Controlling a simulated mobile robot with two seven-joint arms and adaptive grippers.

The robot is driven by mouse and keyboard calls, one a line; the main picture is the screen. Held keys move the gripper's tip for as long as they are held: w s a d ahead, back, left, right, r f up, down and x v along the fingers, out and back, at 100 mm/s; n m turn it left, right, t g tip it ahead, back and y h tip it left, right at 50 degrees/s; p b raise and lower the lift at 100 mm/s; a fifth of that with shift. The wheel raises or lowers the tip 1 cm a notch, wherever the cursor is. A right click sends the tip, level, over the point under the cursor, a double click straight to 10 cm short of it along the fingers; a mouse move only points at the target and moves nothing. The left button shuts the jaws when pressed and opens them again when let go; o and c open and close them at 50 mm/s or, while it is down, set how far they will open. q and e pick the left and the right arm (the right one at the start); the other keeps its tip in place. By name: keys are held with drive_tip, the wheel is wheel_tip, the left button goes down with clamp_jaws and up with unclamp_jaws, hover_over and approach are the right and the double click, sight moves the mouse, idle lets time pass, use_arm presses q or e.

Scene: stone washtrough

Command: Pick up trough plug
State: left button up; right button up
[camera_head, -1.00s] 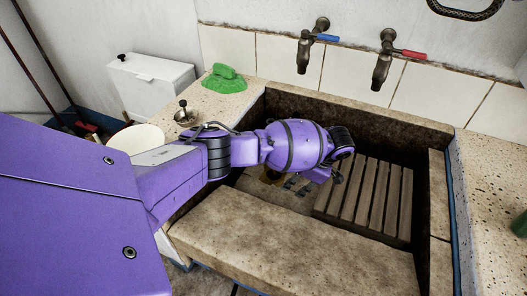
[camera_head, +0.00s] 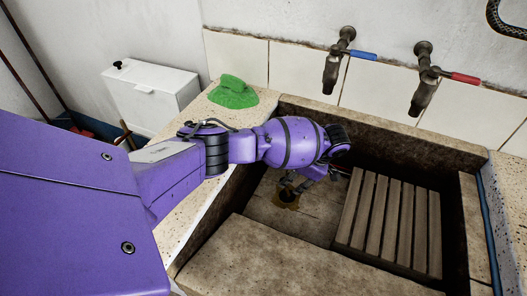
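My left arm reaches in from the left over the stone trough (camera_head: 300,262). My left gripper (camera_head: 294,184) points down inside the trough, above or beside the brass-coloured drain (camera_head: 287,198) in its floor. Its dark fingers are small and partly covered by my purple wrist, so I cannot tell whether they are open or shut. A metal disc with a black knob, probably the trough plug, stood on the left ledge a second ago. My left arm now covers that spot. My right gripper is not in view.
A wooden slatted rack (camera_head: 390,222) fills the trough's right side. A green cloth (camera_head: 233,92) lies on the left ledge. A blue-handled tap (camera_head: 336,68) and a red-handled tap (camera_head: 427,85) stick out above. A white box (camera_head: 150,95) stands behind left.

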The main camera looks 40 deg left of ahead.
sight(286, 193)
use_arm(q)
drive_tip(key=x, duration=0.2)
drive_tip(key=b+x, duration=0.1)
drive_tip(key=x, duration=0.1)
drive_tip(key=b+x, duration=0.1)
drive_tip(key=x, duration=0.1)
drive_tip(key=shift+w+f, duration=0.3)
drive_tip(key=shift+f, duration=0.15)
clamp_jaws()
